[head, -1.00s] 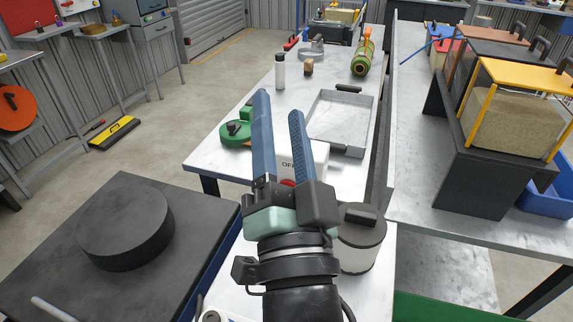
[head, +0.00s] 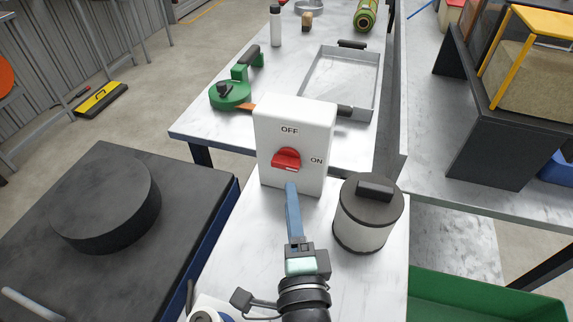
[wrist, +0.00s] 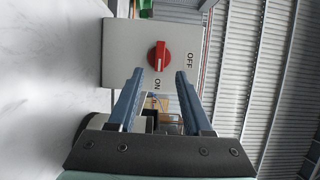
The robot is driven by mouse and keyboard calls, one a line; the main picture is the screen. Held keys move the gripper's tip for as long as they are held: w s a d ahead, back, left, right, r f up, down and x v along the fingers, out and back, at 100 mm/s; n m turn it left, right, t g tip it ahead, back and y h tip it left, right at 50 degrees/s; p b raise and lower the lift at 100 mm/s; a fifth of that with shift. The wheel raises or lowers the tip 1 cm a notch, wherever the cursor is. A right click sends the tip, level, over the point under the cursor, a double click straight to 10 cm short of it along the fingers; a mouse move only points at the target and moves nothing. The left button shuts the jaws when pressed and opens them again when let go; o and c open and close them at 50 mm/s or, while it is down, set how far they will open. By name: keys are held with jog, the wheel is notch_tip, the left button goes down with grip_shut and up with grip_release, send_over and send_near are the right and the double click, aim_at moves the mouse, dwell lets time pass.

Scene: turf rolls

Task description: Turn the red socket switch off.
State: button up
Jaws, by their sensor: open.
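The red socket switch is a red knob (head: 286,160) on the front of an upright white box (head: 318,135). OFF is printed above the knob and ON to its right. The knob lies crosswise, in line with ON. In the wrist view the picture is turned, and the red knob (wrist: 160,56) shows just beyond and between the fingertips. My gripper (head: 290,186) is open and empty, its blue fingers pointing at the box just below the knob in the head view. One finger hides the other there. In the wrist view my gripper (wrist: 160,74) shows both fingers, apart.
A grey-white canister (head: 368,222) with a dark lid stands close right of the box. Behind are a green tool (head: 230,95) and a metal tray (head: 350,75). A dark round block (head: 105,205) sits on the left table. The white tabletop before the box is mostly clear.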

aim_at(286, 168)
jog(key=w, duration=0.8)
jog(key=shift+a, duration=0.3)
grip_shut()
